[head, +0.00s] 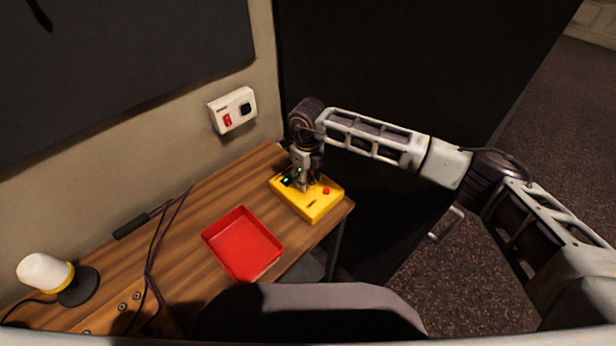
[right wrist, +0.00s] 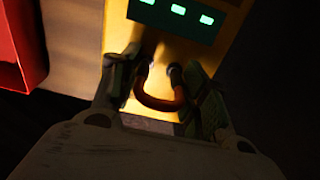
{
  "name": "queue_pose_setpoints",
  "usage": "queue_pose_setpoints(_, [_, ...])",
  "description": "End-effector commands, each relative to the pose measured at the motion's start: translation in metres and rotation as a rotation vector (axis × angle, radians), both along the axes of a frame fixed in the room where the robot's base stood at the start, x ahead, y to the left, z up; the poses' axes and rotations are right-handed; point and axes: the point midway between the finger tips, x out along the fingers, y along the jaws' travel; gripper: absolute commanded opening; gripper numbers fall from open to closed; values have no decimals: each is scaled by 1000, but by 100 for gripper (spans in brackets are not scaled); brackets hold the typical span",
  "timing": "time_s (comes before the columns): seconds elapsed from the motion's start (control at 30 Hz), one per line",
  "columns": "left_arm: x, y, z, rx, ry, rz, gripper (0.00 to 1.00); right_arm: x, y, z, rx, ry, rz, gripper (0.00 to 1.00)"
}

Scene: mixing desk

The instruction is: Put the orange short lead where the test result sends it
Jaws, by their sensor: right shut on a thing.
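The orange short lead (right wrist: 160,101) is a small bent loop with dark ends, seen in the right wrist view. My right gripper (right wrist: 163,94) is shut on it, a finger on each side. The lead's ends meet the face of the yellow tester (right wrist: 118,62); I cannot tell how deep they sit. Several green lights (right wrist: 178,10) glow on the tester's dark panel. In the head view the yellow tester (head: 318,207) stands at the desk's right end, with a red spot on top, and my right gripper (head: 303,182) is over it. The left gripper is out of view.
An open red tray (head: 242,243) lies on the wooden desk left of the tester and looks empty. Dark cables (head: 152,255) and a white-and-yellow lamp (head: 48,272) are further left. A white wall unit (head: 232,109) with a red switch is behind. A black panel stands on the right.

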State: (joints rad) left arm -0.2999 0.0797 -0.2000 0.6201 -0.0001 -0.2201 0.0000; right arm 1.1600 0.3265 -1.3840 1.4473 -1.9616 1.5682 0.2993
Motion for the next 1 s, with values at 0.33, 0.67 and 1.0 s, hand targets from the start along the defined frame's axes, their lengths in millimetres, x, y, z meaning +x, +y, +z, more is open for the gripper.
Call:
queue_pose_setpoints(0.33, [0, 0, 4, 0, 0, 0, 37, 0, 0, 9, 0, 0, 0, 7])
queue_pose_setpoints(0.67, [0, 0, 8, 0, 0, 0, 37, 0, 0, 17, 0, 0, 0, 7])
queue_pose_setpoints(1.0, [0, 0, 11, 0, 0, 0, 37, 0, 0, 25, 0, 0, 0, 7])
